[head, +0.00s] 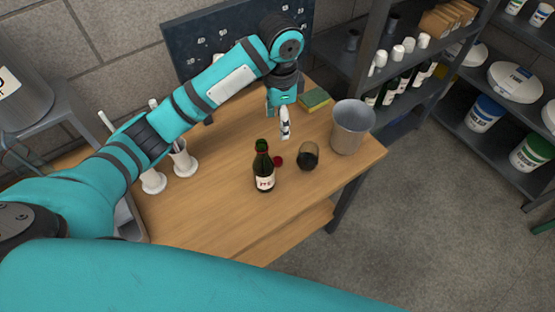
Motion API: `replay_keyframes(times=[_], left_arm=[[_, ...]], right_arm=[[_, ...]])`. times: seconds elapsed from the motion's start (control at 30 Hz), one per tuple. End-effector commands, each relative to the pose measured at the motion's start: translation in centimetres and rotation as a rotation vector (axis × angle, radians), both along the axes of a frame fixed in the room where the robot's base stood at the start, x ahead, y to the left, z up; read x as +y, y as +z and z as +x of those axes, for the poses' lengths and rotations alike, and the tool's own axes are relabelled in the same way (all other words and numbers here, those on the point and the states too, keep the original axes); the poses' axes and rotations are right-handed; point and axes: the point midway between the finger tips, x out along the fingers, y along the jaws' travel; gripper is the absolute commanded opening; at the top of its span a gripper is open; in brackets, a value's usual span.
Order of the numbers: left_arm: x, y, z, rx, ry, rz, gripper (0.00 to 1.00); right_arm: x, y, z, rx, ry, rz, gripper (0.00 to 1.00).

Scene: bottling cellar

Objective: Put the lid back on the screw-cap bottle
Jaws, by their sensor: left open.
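The screw-cap bottle (264,172), dark green with a white label, stands upright on the wooden table (215,215). Its neck shows no lid on top. A small dark red lid (277,161) lies on the table just right of the bottle, close beside it. My left gripper (285,133) is open, pointing down above the table, behind and slightly right of the bottle and lid. It appears empty and apart from both. My right gripper is not in view.
A dark glass (308,157) stands right of the lid, with a metal bucket (351,130) behind it. A yellow-green sponge (314,99) lies at the back. White containers (184,160) stand at the left. The table's front is clear. Shelves with bottles stand beyond.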

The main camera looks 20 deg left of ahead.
Motion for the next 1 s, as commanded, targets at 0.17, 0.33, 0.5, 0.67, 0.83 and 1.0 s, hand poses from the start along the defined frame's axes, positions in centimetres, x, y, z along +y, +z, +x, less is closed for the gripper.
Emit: replay_keyframes(times=[0.17,0.33,0.5,0.67,0.83,1.0], left_arm=[[-0.1,-1.5,-0.1,0.004,0.0,-0.001,0.58],[0.1,-4.9,-0.1,0.006,0.0,0.002,0.58],[0.1,-8.6,-0.1,0.006,0.0,0.001,0.58],[0.0,-11.2,0.0,0.004,0.001,0.0,0.58],[0.1,-12.2,0.1,-0.001,-0.001,0.001,0.58],[0.1,-12.3,0.1,-0.001,-0.001,0.001,0.58]], right_arm=[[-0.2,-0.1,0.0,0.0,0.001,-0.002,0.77],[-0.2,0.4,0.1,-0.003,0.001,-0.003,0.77],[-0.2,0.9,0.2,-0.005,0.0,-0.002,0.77],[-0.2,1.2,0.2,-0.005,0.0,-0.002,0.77],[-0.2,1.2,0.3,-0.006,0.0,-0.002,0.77],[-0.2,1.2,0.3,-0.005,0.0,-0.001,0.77]])
